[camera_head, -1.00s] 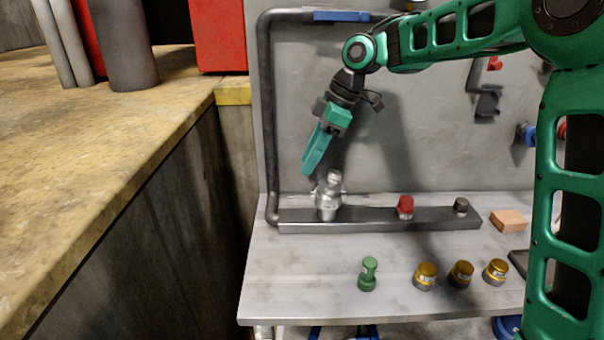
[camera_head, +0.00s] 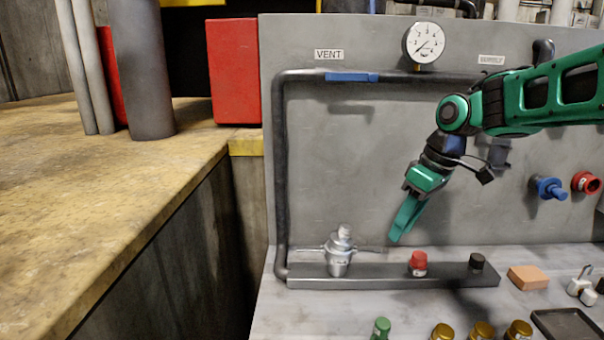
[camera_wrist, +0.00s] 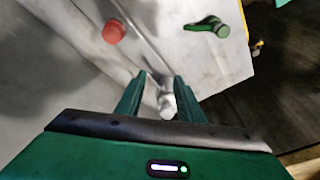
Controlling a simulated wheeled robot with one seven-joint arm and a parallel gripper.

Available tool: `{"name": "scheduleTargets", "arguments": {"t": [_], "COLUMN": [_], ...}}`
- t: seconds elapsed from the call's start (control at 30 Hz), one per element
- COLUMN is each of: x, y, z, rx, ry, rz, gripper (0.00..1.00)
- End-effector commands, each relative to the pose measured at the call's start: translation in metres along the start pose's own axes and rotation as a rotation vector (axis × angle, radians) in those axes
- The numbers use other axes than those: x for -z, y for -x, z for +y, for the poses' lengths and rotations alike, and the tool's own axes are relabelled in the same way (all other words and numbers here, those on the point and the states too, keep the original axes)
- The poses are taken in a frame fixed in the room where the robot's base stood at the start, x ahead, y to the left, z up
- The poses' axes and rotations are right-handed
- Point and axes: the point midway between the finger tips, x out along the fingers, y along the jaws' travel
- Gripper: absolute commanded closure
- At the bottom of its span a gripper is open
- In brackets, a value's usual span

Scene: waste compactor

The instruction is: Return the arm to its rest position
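My arm is bent in from the right in the head view, with my gripper (camera_head: 397,236) pointing down and left in front of the grey panel. It is above the dark rail, right of the silver fitting (camera_head: 339,258) and left of the red-capped piece (camera_head: 418,264), apart from both. In the wrist view my gripper (camera_wrist: 158,90) shows two green fingers spread apart. The silver fitting (camera_wrist: 167,103) appears between them, but the head view shows it is not held. The fitting stands upright on the rail (camera_head: 380,282).
The grey panel (camera_head: 350,170) carries a gauge (camera_head: 424,42), a pipe with a blue section (camera_head: 352,77), and blue (camera_head: 548,188) and red (camera_head: 587,182) knobs. A green piece (camera_head: 381,328) and several brass-topped pieces stand in front. A stained ledge (camera_head: 120,190) lies left.

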Motion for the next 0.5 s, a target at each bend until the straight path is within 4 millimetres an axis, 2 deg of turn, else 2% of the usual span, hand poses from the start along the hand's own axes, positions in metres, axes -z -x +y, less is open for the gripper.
{"name": "scheduleTargets", "arguments": {"t": [0.03,0.13,0.3,0.4,0.5], "x": [-0.032,-0.096,-0.204,-0.260,-0.303], "y": [0.006,0.011,0.011,0.006,0.001], "z": [0.004,0.008,-0.005,-0.022,-0.040], "rx": [-0.025,-0.071,-0.144,-0.180,-0.208], "ry": [-0.116,-0.359,-0.761,-0.970,-1.133], "rz": [-0.012,-0.043,-0.091,-0.118,-0.139], "gripper": [0.66,0.66,0.66,0.66,0.66]}}
